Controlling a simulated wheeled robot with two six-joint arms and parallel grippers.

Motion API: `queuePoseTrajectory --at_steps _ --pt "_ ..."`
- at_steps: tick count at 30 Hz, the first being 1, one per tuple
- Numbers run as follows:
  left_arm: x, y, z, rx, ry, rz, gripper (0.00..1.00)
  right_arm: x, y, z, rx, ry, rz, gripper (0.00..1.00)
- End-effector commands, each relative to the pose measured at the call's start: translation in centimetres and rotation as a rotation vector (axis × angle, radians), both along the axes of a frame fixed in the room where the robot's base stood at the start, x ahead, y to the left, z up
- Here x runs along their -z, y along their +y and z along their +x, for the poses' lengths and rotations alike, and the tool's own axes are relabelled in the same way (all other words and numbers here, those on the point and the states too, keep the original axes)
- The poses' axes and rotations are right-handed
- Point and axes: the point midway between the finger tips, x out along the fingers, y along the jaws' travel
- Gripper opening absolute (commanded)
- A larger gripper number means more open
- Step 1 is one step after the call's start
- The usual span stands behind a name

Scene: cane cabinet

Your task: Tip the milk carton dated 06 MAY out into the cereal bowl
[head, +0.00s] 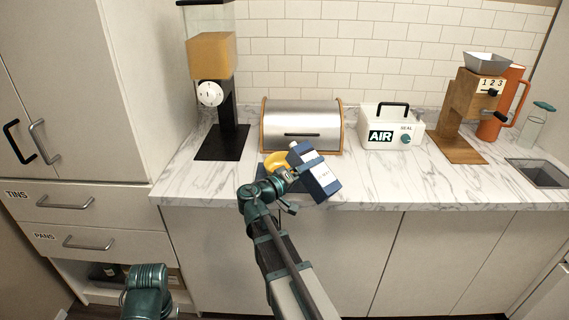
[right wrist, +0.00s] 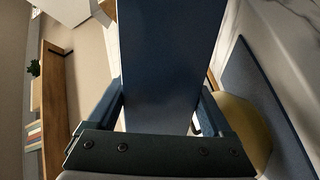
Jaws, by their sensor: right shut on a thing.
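A blue and white milk carton (head: 322,181) is held by my right gripper (head: 296,174) above the counter's front edge. It leans to the left, with its small white cap end at the upper left. Its print is too small to read a date. In the right wrist view, the carton's dark blue side (right wrist: 165,60) fills the space between the fingers (right wrist: 165,112). The yellow cereal bowl (head: 275,162) is just left of and behind the carton, partly hidden by gripper and carton. The bowl (right wrist: 246,128) also shows in the right wrist view. I see no milk flowing. My left gripper's fingers are not visible.
The bowl is on a dark blue mat (head: 262,172). A steel bread bin (head: 302,125) stands right behind. A cereal dispenser (head: 211,70) is at left. A white AIR box (head: 391,128), a wooden grinder (head: 462,115) and a sink (head: 541,173) are at right. The counter right of the carton is clear.

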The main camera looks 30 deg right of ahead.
Motion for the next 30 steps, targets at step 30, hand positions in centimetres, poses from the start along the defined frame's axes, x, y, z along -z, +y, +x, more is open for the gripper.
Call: queuePoseTrajectory --at_steps 30 --pt "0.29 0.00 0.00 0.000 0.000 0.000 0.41 0.28 -0.09 -0.46 0.000 0.136 -0.027 0.15"
